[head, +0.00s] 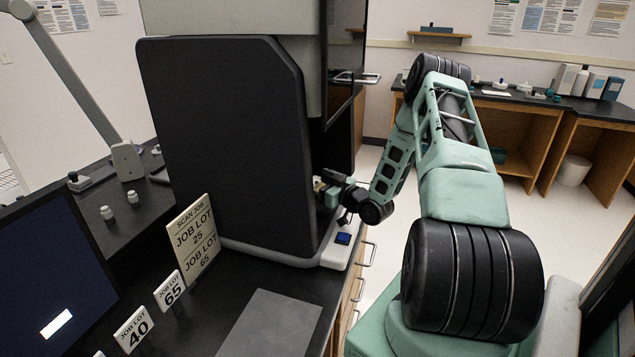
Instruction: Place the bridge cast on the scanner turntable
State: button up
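The scanner (225,140) is a tall dark box on the black bench, seen from its side. My arm reaches to its open front, and my gripper (328,190) is at the opening, partly behind the scanner's side wall. A small tan patch (319,185) shows at the gripper's end; I cannot tell whether it is the bridge cast or whether the fingers hold it. The turntable is hidden inside the scanner. The fingers are too small and dark to show whether they are open or shut.
A blue button (343,238) is on the scanner's pale base. A sign (192,240) reads SCAN JOB, JOB LOT 25, JOB LOT 65. Cards for lot 65 (169,291) and lot 40 (134,330) stand by a bare grey mat (270,325). A monitor (50,280) is at left.

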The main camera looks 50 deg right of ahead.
jog(key=shift+s+f, duration=0.1)
jog(key=shift+f, duration=0.4)
jog(key=shift+r+p, duration=0.55)
jog(key=shift+p, duration=0.15)
jog(key=s+b, duration=0.3)
jog(key=s, duration=0.8)
jog(key=shift+s+r, duration=0.2)
jog(key=shift+s, duration=0.15)
